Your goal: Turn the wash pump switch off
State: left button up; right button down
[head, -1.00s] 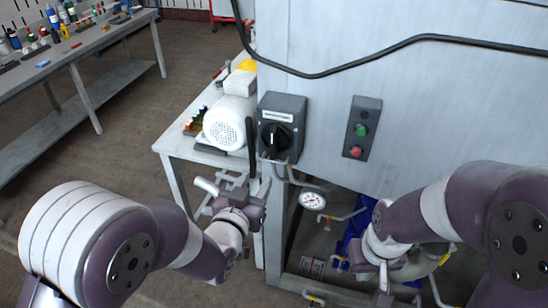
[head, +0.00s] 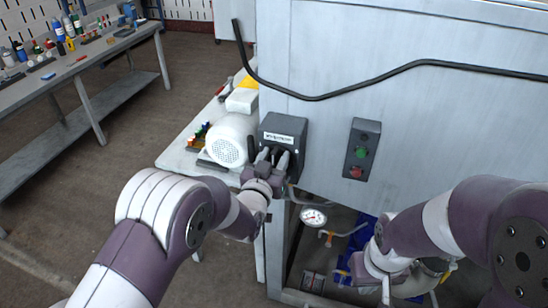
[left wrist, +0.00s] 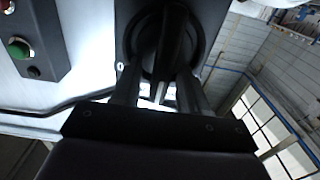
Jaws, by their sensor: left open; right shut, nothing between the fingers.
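The wash pump switch is a dark grey box (head: 286,130) with a white label, fixed to the left edge of the big grey cabinet. Its black rotary knob (left wrist: 172,45) shows large in the left wrist view; in the head view my gripper mostly covers it. My left gripper (head: 274,158) is at the front of the box. Its two open fingers (left wrist: 160,84) reach up to the knob, one on either side of the knob's handle; I cannot tell whether they touch it. My right gripper (head: 386,290) is shut and empty, low before the cabinet's open lower bay.
A control box with a green button (head: 361,153) and a red button is on the cabinet to the right. A white motor (head: 230,140) stands on a table to the left. A pressure gauge (head: 313,217) is below the switch. A black cable (head: 400,75) crosses the cabinet.

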pick_arm(q)
grip_shut()
jog(key=shift+f, duration=0.1)
jog(key=m+b, duration=0.3)
jog(key=shift+d+f+m, duration=0.15)
jog(key=shift+d+m, duration=0.15)
jog(key=shift+d, duration=0.05)
jog(key=m+b, duration=0.1)
jog(key=m, duration=0.1)
jog(key=m+b, duration=0.1)
jog(key=d+m+b, duration=0.1)
jog(key=m+b, duration=0.1)
jog(key=shift+s+f+m, duration=0.2)
jog(key=shift+f+m, duration=0.1)
jog(key=shift+s+d+f+m+b, duration=0.1)
jog(key=shift+f+m+b, duration=0.15)
jog(key=shift+m+b, duration=0.8)
jog(key=shift+w+d+f+m+b, duration=0.1)
jog(key=shift+f+m+b, duration=0.1)
jog(key=shift+m, duration=1.6)
jog(key=shift+s+d+f+m+b, duration=0.1)
jog(key=shift+f+m+b, duration=0.15)
jog(key=shift+m+b, duration=0.8)
jog(key=shift+m+p, duration=0.35)
jog(key=shift+m, duration=0.25)
